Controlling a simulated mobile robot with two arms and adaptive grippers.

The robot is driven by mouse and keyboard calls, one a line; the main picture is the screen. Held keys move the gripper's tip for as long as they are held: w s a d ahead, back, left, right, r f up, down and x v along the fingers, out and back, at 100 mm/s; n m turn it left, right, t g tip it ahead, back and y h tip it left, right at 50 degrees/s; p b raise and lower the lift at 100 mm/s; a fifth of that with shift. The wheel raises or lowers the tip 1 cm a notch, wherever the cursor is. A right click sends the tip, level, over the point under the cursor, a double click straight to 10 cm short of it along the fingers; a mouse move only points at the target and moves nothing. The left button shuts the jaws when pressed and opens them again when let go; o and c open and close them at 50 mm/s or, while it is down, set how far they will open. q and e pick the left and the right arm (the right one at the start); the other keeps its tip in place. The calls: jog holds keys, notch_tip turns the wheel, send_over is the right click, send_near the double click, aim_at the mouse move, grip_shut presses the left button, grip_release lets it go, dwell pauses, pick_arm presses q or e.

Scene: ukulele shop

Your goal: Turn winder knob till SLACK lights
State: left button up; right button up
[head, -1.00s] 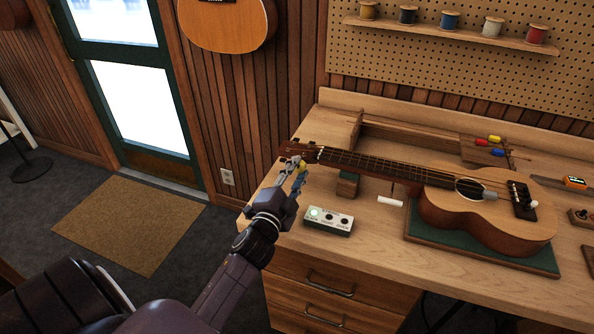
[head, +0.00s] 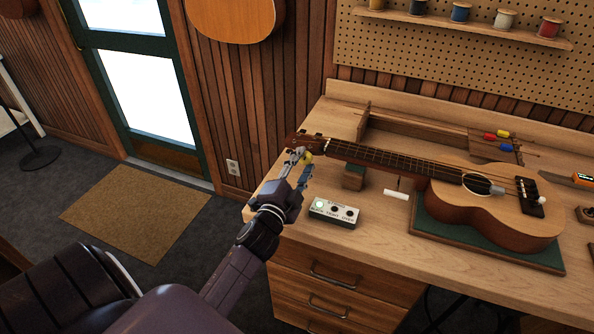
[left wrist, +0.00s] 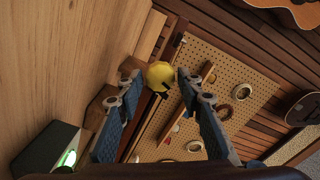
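The yellow winder knob (head: 308,158) is by the ukulele's head, at the left end of the ukulele (head: 490,205). My left gripper (head: 301,166) is at the knob. In the left wrist view the knob (left wrist: 160,74) sits between the fingertips, one on each side; whether both touch it I cannot tell. The small light box (head: 334,211) stands below the neck with its left lamp (head: 318,204) lit green; its labels are too small to read surely. The green glow also shows in the left wrist view (left wrist: 67,158). My right gripper is not in view.
The ukulele's body lies on a green mat (head: 460,243), its neck over a small support block (head: 353,178). A white stick (head: 396,194) lies by the neck. Coloured-handled tools (head: 497,141) lie behind. Bare bench top surrounds the box.

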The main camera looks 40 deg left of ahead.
pick_arm(q)
jog(key=v, duration=1.1)
jog(key=shift+s, duration=0.35)
jog(key=shift+f, duration=0.1)
